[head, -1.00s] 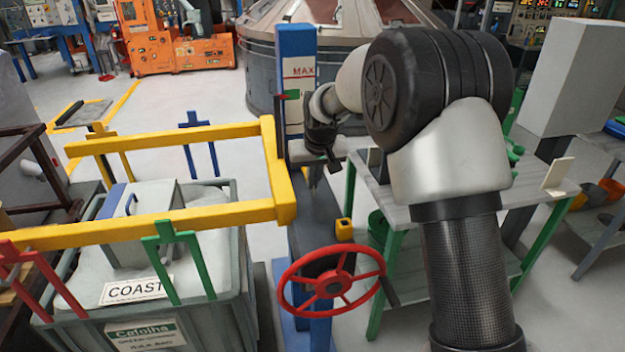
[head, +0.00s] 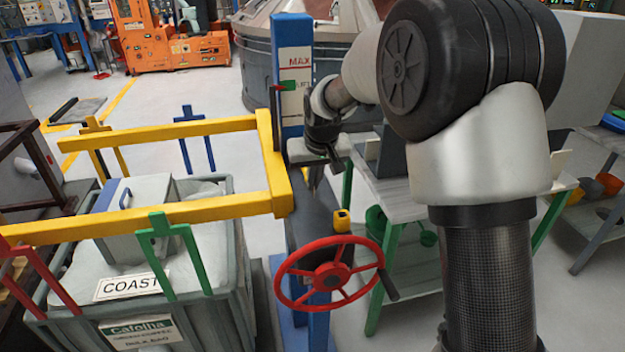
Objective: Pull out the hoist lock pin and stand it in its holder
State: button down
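My gripper (head: 318,180) hangs pointing down beside the blue post (head: 293,95) with the MAX label, above the grey beam of the hoist frame. Its fingers are small and dark here, and I cannot tell whether they are open or hold anything. The red handwheel (head: 330,272) stands below and nearer to me. A small yellow block (head: 342,221) with a dark top sits just behind the wheel, below and right of my gripper and apart from it. I cannot tell whether this block is the pin's holder. I cannot make out the lock pin for certain.
A yellow frame (head: 170,208) reaches left from the hoist over a grey bin (head: 226,255) with a COAST sign. A table (head: 400,190) with green legs stands right of the hoist, partly hidden by my arm. Open floor lies behind the yellow frame.

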jog(key=shift+s+d, duration=0.1)
jog(key=shift+s, duration=0.2)
jog(key=shift+s, duration=0.1)
jog(key=shift+s+d+b, duration=0.3)
jog(key=shift+s+b, duration=0.2)
jog(key=shift+s, duration=0.45)
jog(key=shift+s+d+b, duration=0.25)
jog(key=shift+s+b, duration=0.2)
jog(key=shift+s, duration=0.45)
